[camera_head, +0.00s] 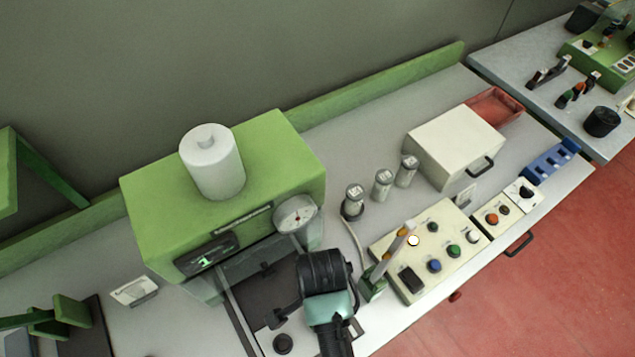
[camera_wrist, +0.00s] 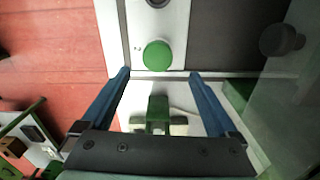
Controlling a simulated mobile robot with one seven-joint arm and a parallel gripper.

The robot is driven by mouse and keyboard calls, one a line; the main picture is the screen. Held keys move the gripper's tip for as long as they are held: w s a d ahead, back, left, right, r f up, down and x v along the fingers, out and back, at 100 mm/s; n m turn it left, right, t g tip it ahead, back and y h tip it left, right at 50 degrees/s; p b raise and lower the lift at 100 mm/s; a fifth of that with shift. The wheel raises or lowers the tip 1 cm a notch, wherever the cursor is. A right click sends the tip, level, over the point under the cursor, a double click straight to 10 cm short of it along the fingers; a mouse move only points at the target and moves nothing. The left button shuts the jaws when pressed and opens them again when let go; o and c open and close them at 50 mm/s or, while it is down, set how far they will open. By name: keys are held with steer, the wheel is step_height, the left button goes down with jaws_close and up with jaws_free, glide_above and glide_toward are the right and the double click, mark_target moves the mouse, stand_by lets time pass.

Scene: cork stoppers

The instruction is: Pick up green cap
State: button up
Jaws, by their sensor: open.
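The green cap (camera_wrist: 158,55) is a round, smooth green disc in the wrist view. It lies on a pale strip beside a dark panel, just beyond the gap between my fingertips. My gripper (camera_wrist: 160,75) is open, with its two blue fingers apart on either side of the picture's middle and nothing between the tips. A gap in the view separates the cap from the fingers, and I cannot tell its depth. In the head view my dark wrist hides the cap and the fingertips.
A green stand (camera_head: 372,288) is close to the right of my wrist. It also shows between my fingers in the wrist view. A cream control box (camera_head: 420,285) with coloured knobs stands further right. The green machine (camera_head: 150,205) is behind my wrist. A dark knob (camera_head: 283,343) is nearby.

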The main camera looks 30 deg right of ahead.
steer(key=shift+s+a+f+p, duration=0.15)
steer(key=shift+f+p, duration=0.1)
steer(key=shift+f, duration=0.75)
steer(key=shift+a+f+p, duration=0.1)
steer(key=shift+f+p, duration=0.15)
steer(key=shift+f, duration=0.7)
steer(key=shift+s+a+f+p, duration=0.15)
steer(key=shift+f+p, duration=0.1)
steer(key=shift+f, duration=0.75)
steer(key=shift+w, duration=0.1)
jaws_close()
step_height(320, 180, up, 10)
steer(key=b, duration=0.1)
